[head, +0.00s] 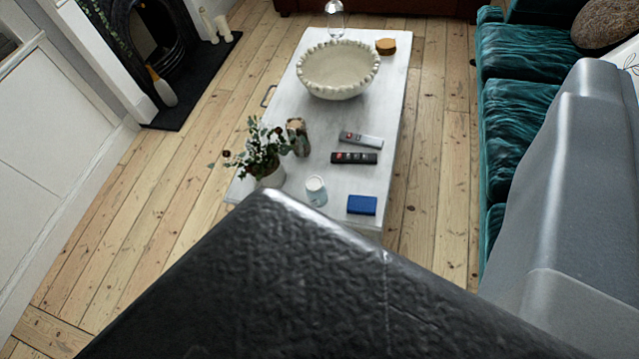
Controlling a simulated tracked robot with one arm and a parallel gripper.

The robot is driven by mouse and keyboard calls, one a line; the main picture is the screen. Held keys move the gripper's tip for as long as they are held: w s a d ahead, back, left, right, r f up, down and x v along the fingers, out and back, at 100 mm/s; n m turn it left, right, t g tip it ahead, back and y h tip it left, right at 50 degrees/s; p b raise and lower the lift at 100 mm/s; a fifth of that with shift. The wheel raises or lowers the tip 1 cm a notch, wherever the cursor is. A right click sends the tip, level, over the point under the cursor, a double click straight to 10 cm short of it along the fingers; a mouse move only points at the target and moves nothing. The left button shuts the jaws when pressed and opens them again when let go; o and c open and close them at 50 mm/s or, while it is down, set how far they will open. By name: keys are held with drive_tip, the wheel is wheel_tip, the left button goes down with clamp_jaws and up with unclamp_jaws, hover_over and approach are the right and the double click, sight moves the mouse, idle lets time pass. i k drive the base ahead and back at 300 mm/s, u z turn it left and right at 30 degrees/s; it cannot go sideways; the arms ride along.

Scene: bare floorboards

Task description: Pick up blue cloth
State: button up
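A small blue folded item, which looks like the blue cloth (362,205), lies flat at the near right corner of a long white table (290,205). A large dark textured block fills the bottom middle of the head view, and a smooth grey part fills the right side; they look like parts of my own arm or gripper. No fingertips can be made out. The blue cloth is beyond the dark block, with nothing seen touching it.
On the table are a glass (316,190), a potted plant (268,172), two remotes (354,157), a patterned cylinder (298,137) and a beaded bowl (338,70). A teal sofa (515,105) stands at right, a fireplace at upper left. Floorboards left of the table are clear.

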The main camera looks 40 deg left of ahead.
sight(358, 205)
drive_tip(key=u, duration=0.7)
drive_tip(key=k, duration=1.05)
drive_tip(key=z, duration=0.7)
drive_tip(key=i, duration=1.55)
drive_tip(key=u, duration=0.1)
